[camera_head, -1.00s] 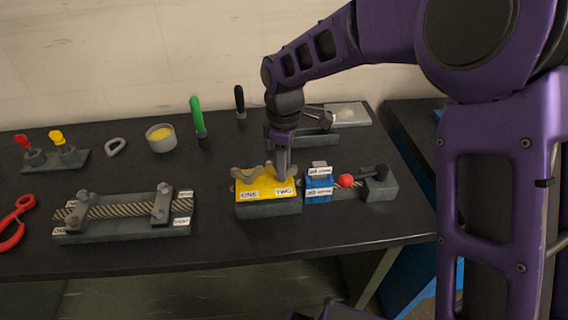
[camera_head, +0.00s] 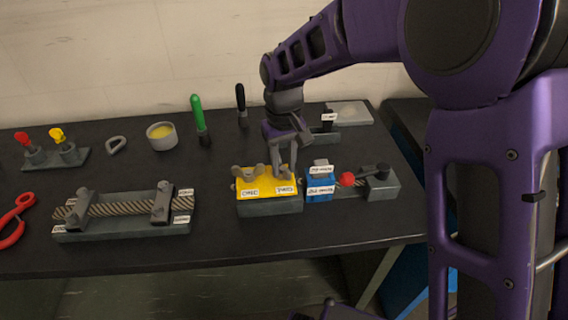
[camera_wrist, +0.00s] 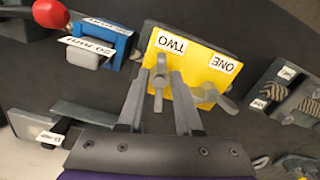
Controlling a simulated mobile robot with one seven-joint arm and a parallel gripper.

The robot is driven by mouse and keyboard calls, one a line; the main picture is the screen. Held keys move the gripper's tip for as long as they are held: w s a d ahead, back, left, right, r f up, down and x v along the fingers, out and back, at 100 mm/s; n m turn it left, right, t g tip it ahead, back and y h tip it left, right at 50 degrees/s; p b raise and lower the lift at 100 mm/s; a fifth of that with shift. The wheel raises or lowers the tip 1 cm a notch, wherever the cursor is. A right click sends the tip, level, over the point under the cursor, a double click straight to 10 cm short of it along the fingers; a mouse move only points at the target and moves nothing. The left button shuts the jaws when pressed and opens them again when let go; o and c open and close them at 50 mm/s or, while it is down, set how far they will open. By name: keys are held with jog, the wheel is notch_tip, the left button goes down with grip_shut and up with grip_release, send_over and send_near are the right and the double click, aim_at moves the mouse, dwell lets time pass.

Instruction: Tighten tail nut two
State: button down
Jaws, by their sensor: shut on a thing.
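The yellow-topped block (camera_head: 268,185) bears labels ONE on the left and TWO on the right; it also shows in the wrist view (camera_wrist: 198,58). A grey wing nut stands by each label. Tail nut one (camera_wrist: 213,95) is free of my gripper. Tail nut two (camera_wrist: 159,77) stands upright by label TWO, between my fingertips. My gripper (camera_head: 284,172), pointing down at the block's right half, is shut on tail nut two; its two fingers also show on either side of the nut in the wrist view (camera_wrist: 159,78). In the head view the fingers mostly hide this nut.
A blue block (camera_head: 319,186) with white labels and a red-knobbed device (camera_head: 347,180) stand close on the right. A clamped rope fixture (camera_head: 125,212) lies to the left. A grey fixture (camera_head: 325,138) is behind my gripper. The table front is clear.

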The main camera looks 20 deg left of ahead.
jog(key=m, duration=0.5)
jog(key=shift+a+r+m, duration=0.2)
jog(key=shift+a+m, duration=0.05)
jog(key=shift+m, duration=0.15)
jog(key=m, duration=0.4)
jog(key=shift+a, duration=0.1)
jog(key=m, duration=0.5)
jog(key=shift+a+m+p, duration=0.15)
jog(key=shift+m+p, duration=0.15)
jog(key=shift+m, duration=0.1)
jog(key=m, duration=0.4)
jog(key=shift+w+a+m, duration=0.1)
jog(key=shift+m, duration=0.3)
jog(key=shift+f, duration=0.1)
dwell(0.4)
jog(key=c, duration=0.9)
grip_release()
notch_tip(320, 180, up, 17)
jog(key=shift+r, duration=0.2)
